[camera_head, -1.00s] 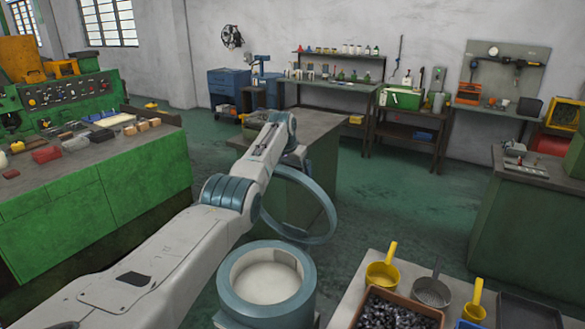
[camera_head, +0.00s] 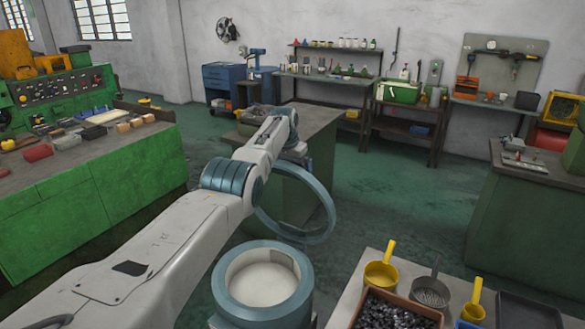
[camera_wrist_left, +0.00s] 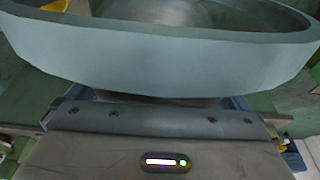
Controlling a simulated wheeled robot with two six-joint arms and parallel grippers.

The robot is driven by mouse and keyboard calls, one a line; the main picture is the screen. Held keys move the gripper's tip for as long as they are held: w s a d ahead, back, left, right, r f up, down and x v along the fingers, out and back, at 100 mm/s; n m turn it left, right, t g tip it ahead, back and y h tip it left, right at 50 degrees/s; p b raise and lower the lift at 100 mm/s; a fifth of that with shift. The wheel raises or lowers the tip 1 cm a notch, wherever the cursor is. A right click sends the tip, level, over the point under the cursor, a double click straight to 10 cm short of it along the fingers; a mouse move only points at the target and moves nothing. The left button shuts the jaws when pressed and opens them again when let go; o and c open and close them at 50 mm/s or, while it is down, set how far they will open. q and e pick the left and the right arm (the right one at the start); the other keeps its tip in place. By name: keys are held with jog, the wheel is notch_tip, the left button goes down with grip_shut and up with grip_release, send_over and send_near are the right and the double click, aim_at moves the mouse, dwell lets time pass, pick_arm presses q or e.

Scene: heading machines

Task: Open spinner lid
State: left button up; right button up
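The spinner (camera_head: 222,289) is a round blue-grey drum with a thick rim and a pale inside, open at the top. Its lid (camera_head: 329,215) is a blue-grey ring standing steeply tilted behind and above the drum, clear of the opening. In the left wrist view the lid's curved wall (camera_wrist_left: 160,58) fills the top, close to the gripper body. My left arm reaches over from the left, and my left gripper (camera_head: 297,153) is at the lid's upper edge. Its fingers are hidden, so its grip cannot be told. My right gripper is not in view.
A table at the lower right holds yellow scoops (camera_head: 381,273), a box of dark parts (camera_head: 396,312) and a black tray (camera_head: 528,312). A green-sided bench (camera_head: 325,150) stands behind the lid. A green machine bench (camera_head: 95,190) is at left. Open floor lies at centre right.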

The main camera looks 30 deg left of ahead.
pick_arm(q)
jog(key=shift+r, duration=0.15)
jog(key=shift+b+v, duration=0.4)
jog(key=shift+v, duration=0.65)
jog(key=b+v, duration=0.3)
jog(key=v, duration=0.5)
jog(key=shift+r, duration=0.15)
jog(key=shift+s, duration=0.1)
